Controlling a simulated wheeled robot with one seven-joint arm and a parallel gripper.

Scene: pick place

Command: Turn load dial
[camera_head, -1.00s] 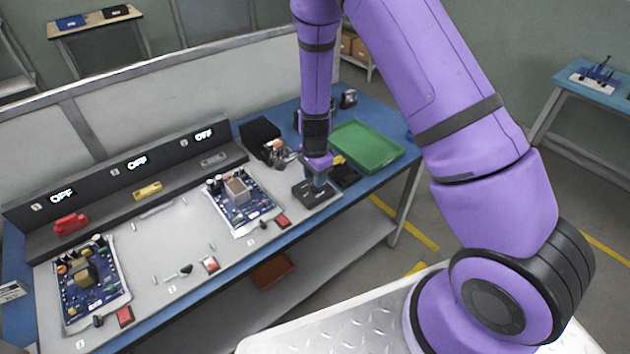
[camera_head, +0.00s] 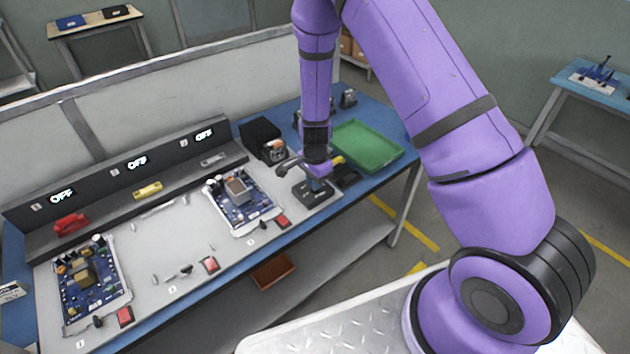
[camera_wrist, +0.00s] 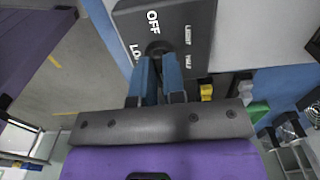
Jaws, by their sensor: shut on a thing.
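The load dial box (camera_head: 313,194) is a dark box on the right end of the grey work surface. In the wrist view its dark top face (camera_wrist: 197,22) carries white lettering, with "OFF" and "LIGHT" legible and other words partly cut off. The dark round dial (camera_wrist: 157,49) sits between these labels. My gripper (camera_wrist: 158,72) has two blue fingers closed around the dial, which they partly hide. In the head view my gripper (camera_head: 318,183) points down onto the box. The dial's exact pointer direction is hidden by the fingers.
A green tray (camera_head: 366,146) lies right of my gripper. A circuit board (camera_head: 241,203) stands just left of the box, another (camera_head: 84,283) farther left. A black bin (camera_head: 260,136) is behind. Three displays along the back panel (camera_head: 137,162) read OFF.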

